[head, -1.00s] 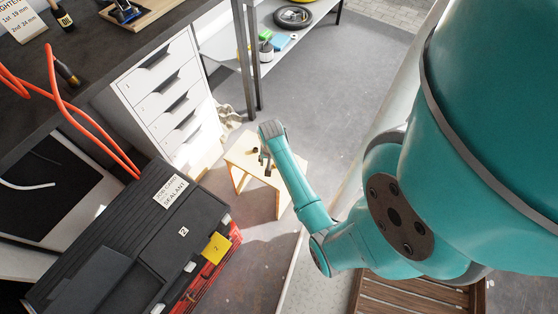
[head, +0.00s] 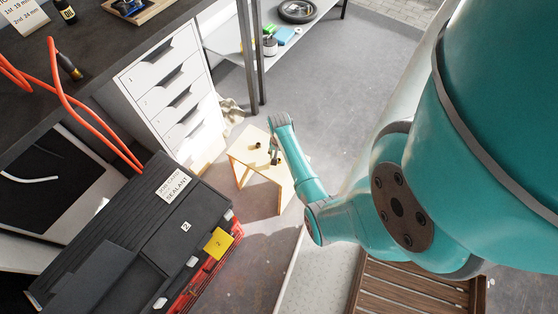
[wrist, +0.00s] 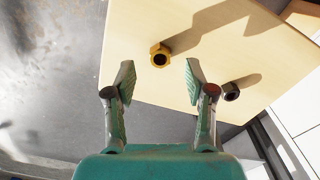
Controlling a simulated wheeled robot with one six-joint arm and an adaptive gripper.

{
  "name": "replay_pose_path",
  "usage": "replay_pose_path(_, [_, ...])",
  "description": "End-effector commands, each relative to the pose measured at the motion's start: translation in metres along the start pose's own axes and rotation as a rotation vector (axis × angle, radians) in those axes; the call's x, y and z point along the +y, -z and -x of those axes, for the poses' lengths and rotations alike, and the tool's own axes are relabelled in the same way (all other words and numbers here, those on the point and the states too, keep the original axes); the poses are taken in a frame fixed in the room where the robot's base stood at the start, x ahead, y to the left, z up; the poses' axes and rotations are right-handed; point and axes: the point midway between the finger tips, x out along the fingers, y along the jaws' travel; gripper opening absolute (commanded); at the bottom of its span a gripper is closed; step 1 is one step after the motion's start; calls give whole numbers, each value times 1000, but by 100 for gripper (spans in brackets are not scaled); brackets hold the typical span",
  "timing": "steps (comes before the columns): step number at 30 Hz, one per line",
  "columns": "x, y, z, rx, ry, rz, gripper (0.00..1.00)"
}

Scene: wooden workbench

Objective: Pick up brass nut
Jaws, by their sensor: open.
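The brass nut (wrist: 160,55) is a yellow-gold ring-shaped piece on the pale wooden stool top (wrist: 185,20) in the wrist view. It lies ahead of my gripper (wrist: 156,78), near the middle between the two spread fingers. My gripper is open and empty, and no finger is seen touching the nut. A darker nut-like piece (wrist: 231,91) lies on the same top, just beyond the right finger. In the head view, my gripper (head: 275,155) is over the small stool (head: 243,151), and a small dark object (head: 257,145) shows beside it; the brass nut cannot be made out there.
A white drawer unit (head: 165,85) stands left of the stool. A black case (head: 130,235) with a yellow tag sits at the lower left. A metal shelf (head: 255,40) stands behind.

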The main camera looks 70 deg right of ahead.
Motion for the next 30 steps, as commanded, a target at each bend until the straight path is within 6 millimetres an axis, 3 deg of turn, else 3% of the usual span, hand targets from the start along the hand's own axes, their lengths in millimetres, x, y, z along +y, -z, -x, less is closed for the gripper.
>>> replay_pose_path(6, [0, 1, -25, 0, 0, 0, 54])
replay_pose_path(15, [0, 1, -29, 1, 0, 0, 54])
replay_pose_path(22, [0, 1, -29, 1, 0, 0, 0])
replay_pose_path(30, [0, 1, -29, 1, 1, 0, 0])
